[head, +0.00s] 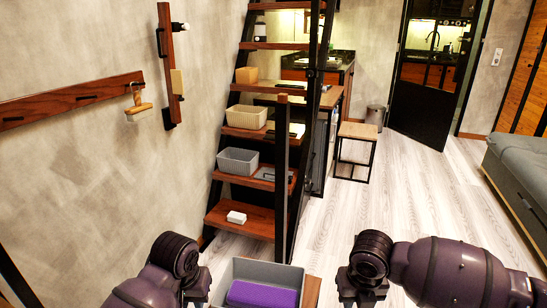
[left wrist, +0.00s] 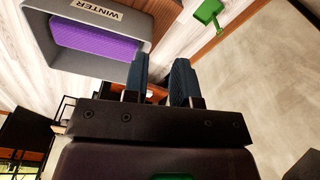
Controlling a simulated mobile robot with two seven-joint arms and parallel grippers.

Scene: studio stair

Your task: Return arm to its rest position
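My left arm comes in at the bottom left of the head view, and its gripper (head: 196,292) hangs just left of a grey bin. In the left wrist view the two blue fingers of my left gripper (left wrist: 161,80) stand apart with no object visibly held between them. My right gripper (head: 362,292) is at the bottom edge of the head view, right of the bin. Its fingertips are cut off, so its opening is unclear.
The grey bin (head: 240,268) holds a purple item (head: 262,294); its label reads WINTER in the left wrist view (left wrist: 70,8). A green scoop-like object (left wrist: 208,12) shows there too. Stairs (head: 240,220) with baskets rise ahead. Floor (head: 400,190) is clear between stool (head: 356,131) and sofa (head: 525,175).

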